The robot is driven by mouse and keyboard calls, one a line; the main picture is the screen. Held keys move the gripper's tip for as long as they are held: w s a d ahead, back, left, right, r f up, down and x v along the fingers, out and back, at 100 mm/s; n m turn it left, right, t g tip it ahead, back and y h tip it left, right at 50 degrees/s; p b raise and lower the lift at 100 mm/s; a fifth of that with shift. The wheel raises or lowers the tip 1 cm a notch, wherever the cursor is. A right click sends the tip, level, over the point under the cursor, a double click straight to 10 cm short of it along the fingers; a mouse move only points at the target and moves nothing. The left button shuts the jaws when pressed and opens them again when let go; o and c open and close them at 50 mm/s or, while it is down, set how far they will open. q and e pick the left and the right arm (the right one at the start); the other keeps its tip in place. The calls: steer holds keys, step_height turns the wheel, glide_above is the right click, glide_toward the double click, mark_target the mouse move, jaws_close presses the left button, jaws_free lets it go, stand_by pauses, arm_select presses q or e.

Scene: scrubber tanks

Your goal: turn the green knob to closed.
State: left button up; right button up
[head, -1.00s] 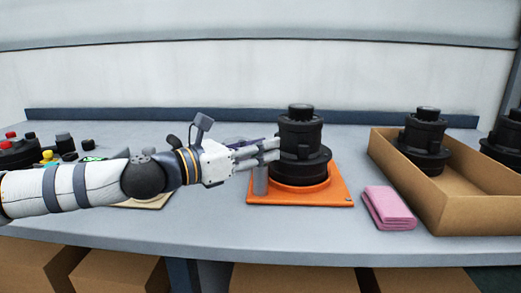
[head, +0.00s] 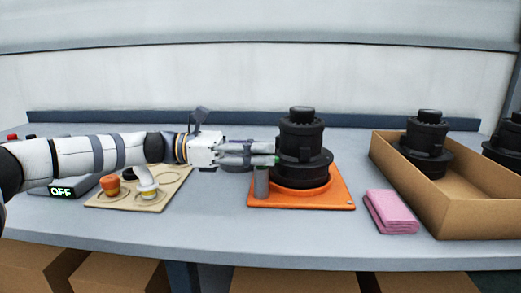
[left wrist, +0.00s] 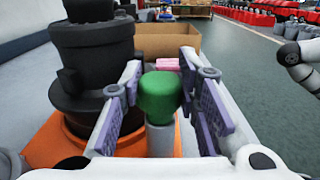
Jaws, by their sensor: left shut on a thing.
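The green knob (left wrist: 160,97) stands upright on a short grey post in the left wrist view, between the two fingers of my left gripper (left wrist: 165,100). The grey post (head: 261,183) rises from the front left of the orange base (head: 300,202), which bears a black scrubber tank (head: 302,150). Any mark of the knob's open or closed setting cannot be made out. My right gripper is not in view.
A cardboard tray (head: 465,220) with a black tank stands at the right, with a pink folded cloth (head: 390,211) beside it. Under my left arm are a beige board (head: 120,205) with an orange knob (head: 110,186) and a display (head: 61,191) reading OFF.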

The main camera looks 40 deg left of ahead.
arm_select(q)
steer(key=shift+f, duration=0.15)
stand_by(0.3)
steer(key=o, duration=1.2)
steer(key=v, duration=0.7)
steer(key=shift+a, duration=0.25)
